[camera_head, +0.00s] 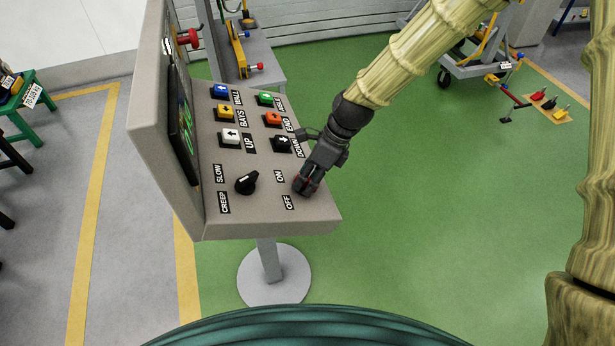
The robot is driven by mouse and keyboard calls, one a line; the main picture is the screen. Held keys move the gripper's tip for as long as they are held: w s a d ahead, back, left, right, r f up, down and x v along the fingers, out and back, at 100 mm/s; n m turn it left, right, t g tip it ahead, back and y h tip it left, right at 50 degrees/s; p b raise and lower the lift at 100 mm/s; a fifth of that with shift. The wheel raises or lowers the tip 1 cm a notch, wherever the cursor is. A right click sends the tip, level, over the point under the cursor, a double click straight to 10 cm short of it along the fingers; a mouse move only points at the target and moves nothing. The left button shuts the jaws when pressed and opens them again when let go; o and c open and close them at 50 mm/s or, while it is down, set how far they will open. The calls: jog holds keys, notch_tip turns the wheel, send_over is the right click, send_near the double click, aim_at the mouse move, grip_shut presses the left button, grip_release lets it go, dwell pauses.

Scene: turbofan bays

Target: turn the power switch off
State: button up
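The grey control console (262,218) stands on a pedestal, its sloped panel facing up. The ON label (279,176) and the OFF label (288,202) are at the panel's right side. My gripper (306,188) reaches down from the upper right, with its fingertips just right of these labels, at or very near the panel surface. The power switch is not clearly visible; the gripper covers the place beside the labels. A little red shows among the fingers, but I cannot tell what it belongs to. The finger gap is too small to make out.
A black rotary knob (246,182) sits left of my gripper, beside the SLOW and CREEP labels. Several coloured push buttons, including a black down-arrow button (282,145), lie farther up the panel. A raised screen (183,125) borders the left.

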grip_shut()
jog(key=shift+n, duration=0.3)
jog(key=n, duration=0.3)
jog(key=shift+p, duration=0.3)
jog(key=n, duration=0.3)
jog(key=shift+n, duration=0.3)
jog(key=n, duration=0.6)
jog(key=shift+s+n, duration=0.15)
jog(key=shift+n, duration=0.15)
jog(key=shift+g, duration=0.3)
